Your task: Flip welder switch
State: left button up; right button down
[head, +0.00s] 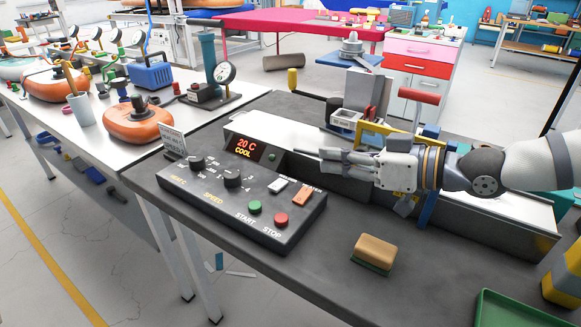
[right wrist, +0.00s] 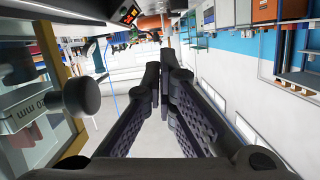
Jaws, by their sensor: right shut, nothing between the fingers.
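The dark welder control panel (head: 240,205) lies on the grey bench. My left gripper is out of view.
A sponge (head: 375,252) lies on the bench in front of my right arm. A lever with a red handle (head: 419,97) stands behind the gripper. A green tray (head: 505,308) is at front right. The white table at left holds orange inflatables (head: 138,122) and a gauge.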

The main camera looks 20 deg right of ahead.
jog(key=b, duration=0.2)
send_over(278, 185)
jog(key=s+d, duration=0.1)
jog(key=d, duration=0.1)
notch_tip(278, 185, down, 3)
jog(key=shift+s+f, duration=0.1)
jog(key=f, duration=0.2)
jog(key=shift+a+f+b, duration=0.3)
jog(key=shift+a+b, duration=0.05)
jog(key=shift+a, duration=0.05)
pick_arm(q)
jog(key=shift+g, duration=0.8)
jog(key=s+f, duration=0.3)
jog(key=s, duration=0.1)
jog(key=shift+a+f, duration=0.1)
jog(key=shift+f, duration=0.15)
pick_arm(e)
jog(key=shift+f, duration=0.25)
